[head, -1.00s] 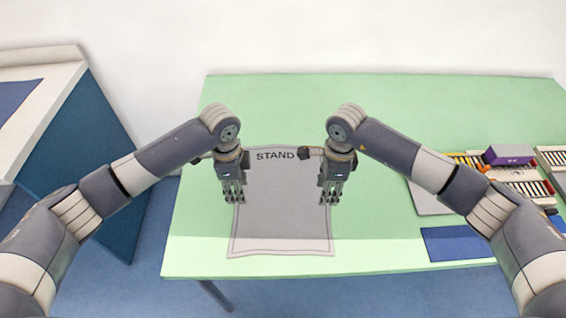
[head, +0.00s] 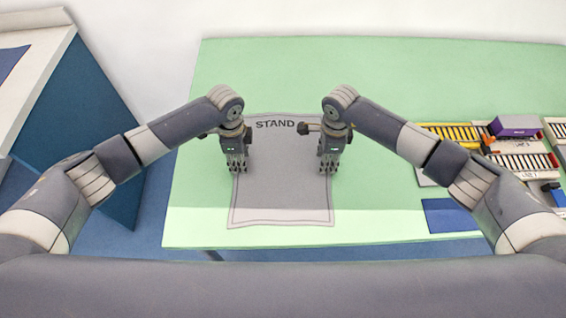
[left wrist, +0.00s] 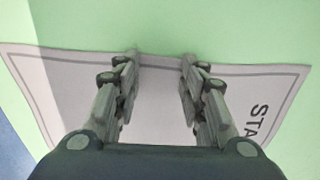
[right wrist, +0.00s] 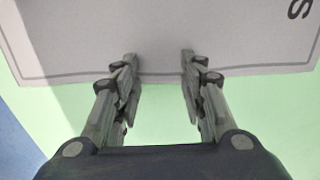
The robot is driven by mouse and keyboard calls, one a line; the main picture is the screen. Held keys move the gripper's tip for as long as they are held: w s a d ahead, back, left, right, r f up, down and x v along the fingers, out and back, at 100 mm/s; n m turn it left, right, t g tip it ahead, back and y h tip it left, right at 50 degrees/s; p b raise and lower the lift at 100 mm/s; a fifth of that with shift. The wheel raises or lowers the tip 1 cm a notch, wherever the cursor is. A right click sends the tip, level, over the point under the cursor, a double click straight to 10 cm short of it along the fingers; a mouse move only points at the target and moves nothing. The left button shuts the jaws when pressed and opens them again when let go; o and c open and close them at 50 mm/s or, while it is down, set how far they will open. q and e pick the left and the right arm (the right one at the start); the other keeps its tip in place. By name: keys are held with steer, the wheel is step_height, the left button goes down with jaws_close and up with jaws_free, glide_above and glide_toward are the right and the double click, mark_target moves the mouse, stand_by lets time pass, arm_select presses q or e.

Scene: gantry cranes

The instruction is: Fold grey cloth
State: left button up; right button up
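The grey cloth (head: 283,200) lies flat on the green table, with a dark border line and the word STAND at its far end. My left gripper (head: 238,171) is over the cloth's left edge, pointing down. In the left wrist view its fingers (left wrist: 160,58) are apart, with the cloth edge between and beyond them. My right gripper (head: 328,173) is over the cloth's right edge. In the right wrist view its fingers (right wrist: 160,58) are apart and the cloth edge runs between them. Whether the fingertips touch the cloth cannot be told.
The green table (head: 400,75) is clear behind the cloth. At the right are small conveyor models (head: 455,132), a purple box (head: 515,125) and a blue mat (head: 450,216). A blue-sided bench (head: 85,130) stands to the left.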

arm_select(q)
steer(key=shift+f, duration=0.15)
arm_select(e)
steer(key=shift+f, duration=0.15)
arm_select(q)
steer(key=c, duration=0.5)
arm_select(e)
steer(key=c, duration=0.5)
arm_select(q)
steer(key=shift+f, duration=0.15)
jaws_close()
arm_select(e)
steer(key=shift+f, duration=0.15)
jaws_close()
